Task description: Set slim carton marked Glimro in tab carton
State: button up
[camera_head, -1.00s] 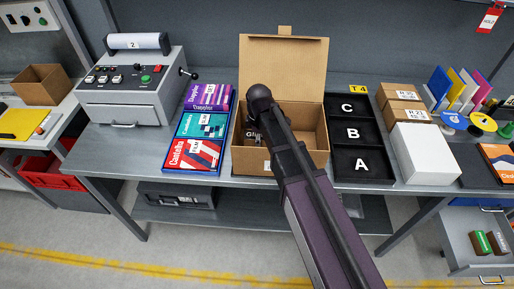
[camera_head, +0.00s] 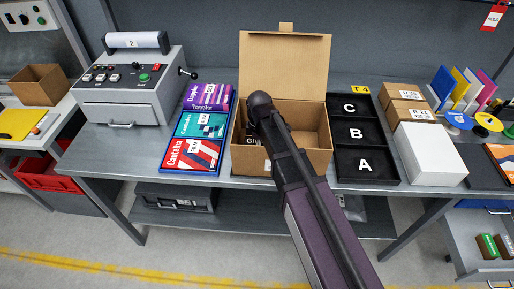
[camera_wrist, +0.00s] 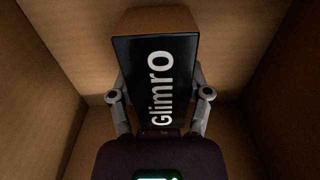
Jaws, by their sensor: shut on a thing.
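The slim carton marked Glimro (camera_wrist: 155,85) is black with white lettering. In the wrist view it lies between the two fingers of my gripper (camera_wrist: 160,100), which is shut on it. Brown cardboard walls surround it there. The tab carton (camera_head: 309,112) is an open brown box with its tall flap raised at the back. In the head view my arm reaches down over it. A dark part of the Glimro carton (camera_head: 252,141) shows inside its left part, and my arm hides the rest. I cannot tell whether the carton touches the bottom.
A grey machine (camera_head: 130,95) stands at the left.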

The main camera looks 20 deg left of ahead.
jog(key=shift+f, duration=0.15)
jog(key=shift+f, duration=0.15)
jog(key=o, duration=1.2)
jog(key=shift+r, duration=0.25)
notch_tip(320, 180, up, 12)
jog(key=p, duration=1.2)
